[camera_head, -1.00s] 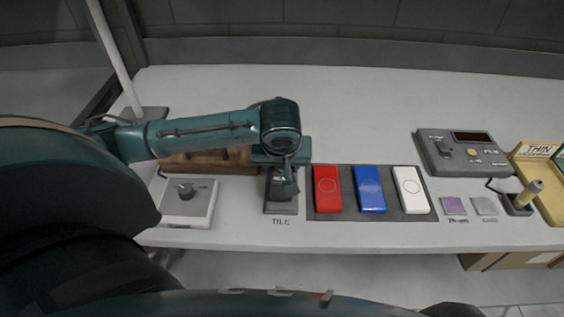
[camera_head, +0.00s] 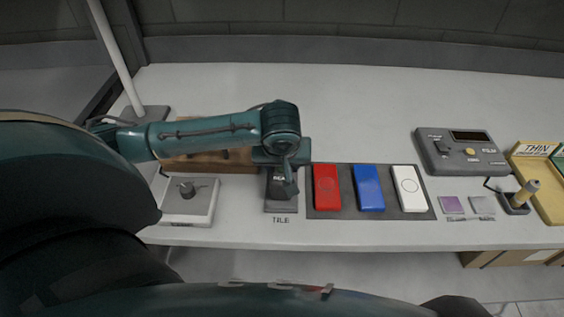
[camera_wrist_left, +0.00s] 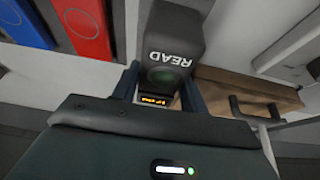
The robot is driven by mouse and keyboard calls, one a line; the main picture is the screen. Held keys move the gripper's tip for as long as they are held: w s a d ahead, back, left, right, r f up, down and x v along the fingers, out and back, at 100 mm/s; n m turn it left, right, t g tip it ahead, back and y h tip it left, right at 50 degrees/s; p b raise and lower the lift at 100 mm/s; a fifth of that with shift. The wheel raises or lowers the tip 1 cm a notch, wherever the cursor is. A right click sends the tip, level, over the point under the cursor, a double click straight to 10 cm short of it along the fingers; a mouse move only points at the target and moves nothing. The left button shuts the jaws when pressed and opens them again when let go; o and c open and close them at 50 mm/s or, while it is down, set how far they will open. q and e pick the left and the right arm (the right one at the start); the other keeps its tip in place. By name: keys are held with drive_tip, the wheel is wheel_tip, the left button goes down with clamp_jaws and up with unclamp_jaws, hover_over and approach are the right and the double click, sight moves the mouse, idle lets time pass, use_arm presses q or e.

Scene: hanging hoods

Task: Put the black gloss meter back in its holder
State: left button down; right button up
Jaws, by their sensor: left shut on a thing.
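The black gloss meter (camera_head: 280,186) is at the dark pad (camera_head: 281,206) marked TILE, left of the coloured panels; I cannot tell if it touches the pad. My left gripper (camera_wrist_left: 161,90) is shut on the gloss meter, with one finger on each side of it. In the left wrist view the meter (camera_wrist_left: 173,45) shows the word READ, a dark green round button and a small lit amber display. My left arm comes over it from the left and hides part of it in the head view. I cannot tell which thing is the holder. My right gripper is not in view.
A wooden rack (camera_head: 205,161) stands behind a white box with a knob (camera_head: 189,200). Red (camera_head: 327,186), blue (camera_head: 369,187) and white (camera_head: 408,187) panels lie on a grey mat. A grey FILM device (camera_head: 460,151) stands farther right. The rear middle of the bench is clear.

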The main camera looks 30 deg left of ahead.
use_arm(q)
drive_tip(key=shift+f, duration=0.5)
drive_tip(key=c, duration=0.7)
unclamp_jaws()
drive_tip(key=shift+p+v, duration=1)
drive_tip(key=shift+v, duration=5.65)
